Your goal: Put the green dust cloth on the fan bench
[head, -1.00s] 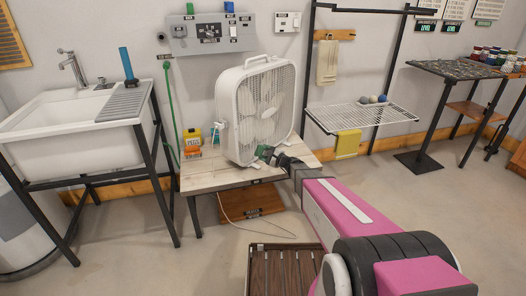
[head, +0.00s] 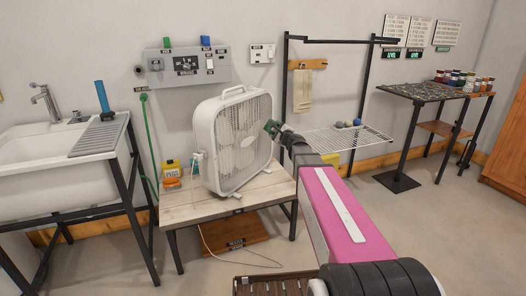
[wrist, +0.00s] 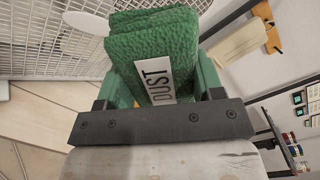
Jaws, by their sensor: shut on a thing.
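The green dust cloth (wrist: 150,45) fills the middle of the wrist view, a folded textured block with a white label reading DUST. My gripper (wrist: 155,85) is shut on it, with a green finger at each side. In the head view my gripper (head: 274,130) is at the right edge of the box fan, above the bench; the cloth there is too small to tell from the green fingers. The fan bench (head: 180,209) is a low, pale wooden table with dark legs. The white box fan (head: 232,145) stands upright on it.
A yellow container (head: 172,168) and an orange item (head: 171,183) stand on the bench's left part. The bench's front strip and right corner are bare. A white wire rack (head: 345,138) is to the right, a sink (head: 50,150) to the left.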

